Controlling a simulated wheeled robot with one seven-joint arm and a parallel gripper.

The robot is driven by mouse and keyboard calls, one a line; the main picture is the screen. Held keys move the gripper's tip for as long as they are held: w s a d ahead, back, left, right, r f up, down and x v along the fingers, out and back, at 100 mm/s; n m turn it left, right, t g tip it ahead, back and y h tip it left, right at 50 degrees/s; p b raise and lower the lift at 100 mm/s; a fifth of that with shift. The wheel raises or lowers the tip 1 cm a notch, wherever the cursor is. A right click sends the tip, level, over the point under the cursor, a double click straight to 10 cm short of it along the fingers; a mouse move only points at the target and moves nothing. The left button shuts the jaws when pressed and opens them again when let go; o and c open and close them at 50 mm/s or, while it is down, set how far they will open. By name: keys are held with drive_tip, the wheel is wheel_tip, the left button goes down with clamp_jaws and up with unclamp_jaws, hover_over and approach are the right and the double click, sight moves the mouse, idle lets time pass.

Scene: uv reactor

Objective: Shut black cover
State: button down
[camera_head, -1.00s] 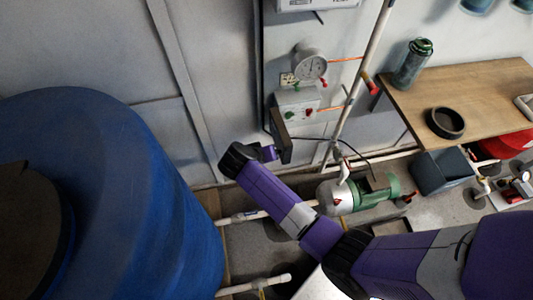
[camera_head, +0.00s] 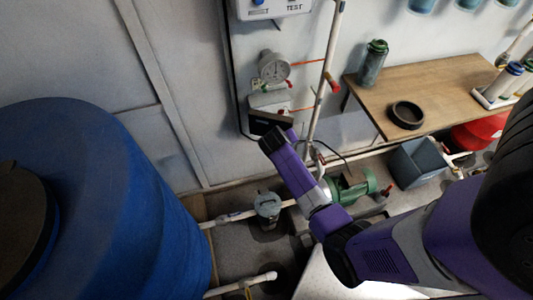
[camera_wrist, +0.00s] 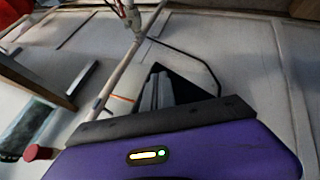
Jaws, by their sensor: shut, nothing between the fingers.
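My gripper (camera_head: 270,121) is in front of the back wall, overlapping the lower part of a small grey wall box (camera_head: 270,101); touching or apart cannot be told. In the wrist view the closed grey fingers (camera_wrist: 158,88) stick up beyond my dark palm edge, against a black shape, with nothing held. A round black lid (camera_head: 22,225) lies on the blue tank (camera_head: 120,190) at the far left, cut off by the frame and well away from my gripper. I cannot tell whether this lid is the black cover of the task.
A pressure gauge (camera_head: 274,68) and a white vertical pipe (camera_head: 325,80) stand close to my gripper. Below are a green pump (camera_head: 352,187) and a grey-blue bin (camera_head: 417,162). A wooden table (camera_head: 455,90) at right bears a black ring (camera_head: 406,115).

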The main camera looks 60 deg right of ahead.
drive_tip(key=d+n+t+b, duration=0.1)
drive_tip(key=d+b, duration=0.1)
drive_tip(key=d, duration=0.9)
drive_tip(key=shift+w+n, duration=0.25)
drive_tip(key=shift+n, duration=0.05)
drive_tip(key=shift+d, duration=0.15)
